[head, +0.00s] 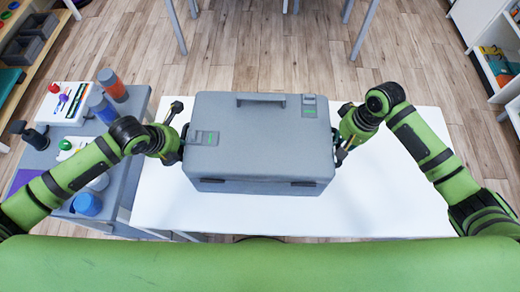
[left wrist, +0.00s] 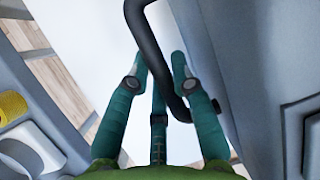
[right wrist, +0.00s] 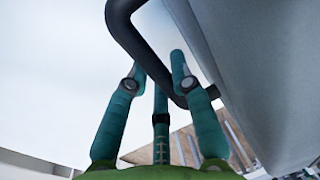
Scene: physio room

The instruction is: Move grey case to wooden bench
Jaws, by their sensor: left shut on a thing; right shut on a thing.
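The grey case (head: 258,140) is closed, with a top handle and two latch plates, and lies over the white table (head: 400,200) in the head view. I cannot tell whether it rests on the table or hangs just above it. My left gripper (head: 176,145) is at its left end, shut on the dark side handle (left wrist: 150,45), which passes between the fingers in the left wrist view. My right gripper (head: 341,140) is at its right end, shut on the other side handle (right wrist: 130,38). I cannot make out a wooden bench for certain.
A grey trolley (head: 62,150) with bottles, a pump bottle and a white tray stands close at the left. Wooden shelving (head: 35,40) is at the top left, white shelves (head: 485,50) at the top right. The table's right part is clear. Plank floor (head: 270,55) lies beyond.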

